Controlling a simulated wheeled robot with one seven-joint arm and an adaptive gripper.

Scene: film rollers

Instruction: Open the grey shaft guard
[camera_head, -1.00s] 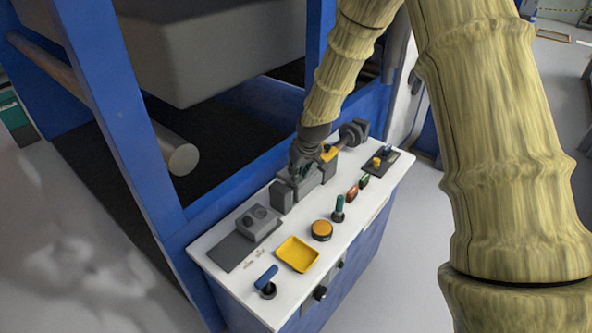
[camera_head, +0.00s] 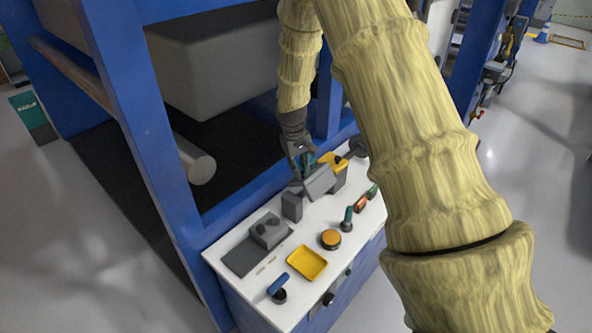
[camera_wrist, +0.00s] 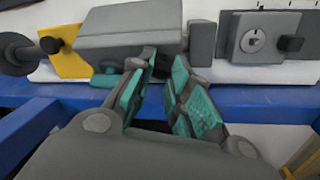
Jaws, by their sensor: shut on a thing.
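The grey shaft guard (camera_head: 321,183) is a box-like cover between grey upright blocks on the white console top. It is tilted up in the head view, and its broad grey face (camera_wrist: 130,22) fills the upper left middle of the wrist view. My gripper (camera_head: 301,167) is at the guard's edge on the machine side. In the wrist view my teal-padded fingers (camera_wrist: 161,68) are closed on a small dark part at the guard's edge. What lies under the guard is hidden.
The white console (camera_head: 230,269) also carries a yellow tray (camera_head: 307,263), an orange button (camera_head: 331,239), a blue-handled lever (camera_head: 278,284) and a grey block (camera_head: 269,230). A blue frame (camera_head: 150,130) stands close behind. A yellow bracket (camera_wrist: 68,45) is beside the guard.

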